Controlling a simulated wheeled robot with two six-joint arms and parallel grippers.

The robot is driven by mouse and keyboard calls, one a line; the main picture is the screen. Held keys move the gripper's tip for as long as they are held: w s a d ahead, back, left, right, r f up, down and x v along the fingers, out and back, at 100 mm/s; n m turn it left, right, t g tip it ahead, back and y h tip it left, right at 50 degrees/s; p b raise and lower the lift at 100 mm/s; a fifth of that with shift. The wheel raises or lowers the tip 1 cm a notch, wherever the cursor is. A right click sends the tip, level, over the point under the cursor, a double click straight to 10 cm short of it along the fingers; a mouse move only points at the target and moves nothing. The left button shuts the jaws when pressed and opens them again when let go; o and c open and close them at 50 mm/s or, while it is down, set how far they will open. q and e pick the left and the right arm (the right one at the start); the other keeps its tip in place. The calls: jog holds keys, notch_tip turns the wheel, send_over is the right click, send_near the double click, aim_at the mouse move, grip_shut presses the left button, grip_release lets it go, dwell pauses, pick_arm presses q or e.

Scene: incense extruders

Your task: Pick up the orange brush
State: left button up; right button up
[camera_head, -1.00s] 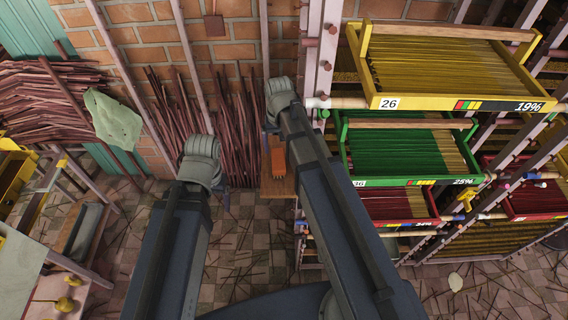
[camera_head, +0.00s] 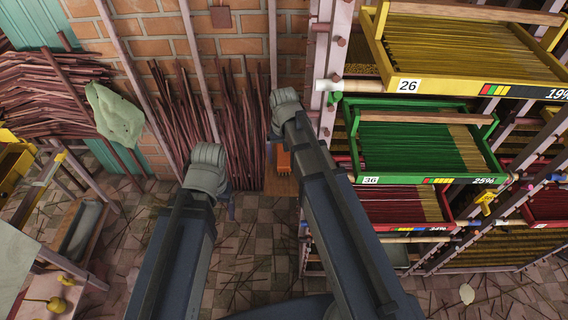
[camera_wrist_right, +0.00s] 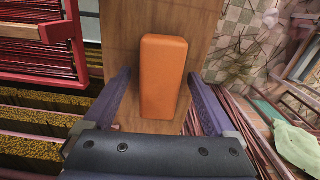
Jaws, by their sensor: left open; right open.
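The orange brush (camera_head: 283,161) shows in the head view as a small block on a wooden board (camera_head: 277,185), partly covered by my right arm. In the right wrist view it is an orange block (camera_wrist_right: 164,70) lying lengthwise on the brown board (camera_wrist_right: 118,35). My right gripper (camera_wrist_right: 158,82) is open, one finger on each side of the brush's near part, with gaps visible on both sides. Whether the fingers are down at its height I cannot tell. In the head view my left gripper (camera_head: 231,206) shows only a small dark tip beside its arm, away from the brush.
A rack with yellow (camera_head: 470,55), green (camera_head: 425,140) and red (camera_head: 405,205) trays stands right of the board. Thin sticks (camera_head: 240,135) lean on the brick wall behind. The tiled floor (camera_head: 250,260) is littered with sticks.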

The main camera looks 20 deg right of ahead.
grip_shut()
dwell(0.8)
jog(key=shift+r, duration=0.2)
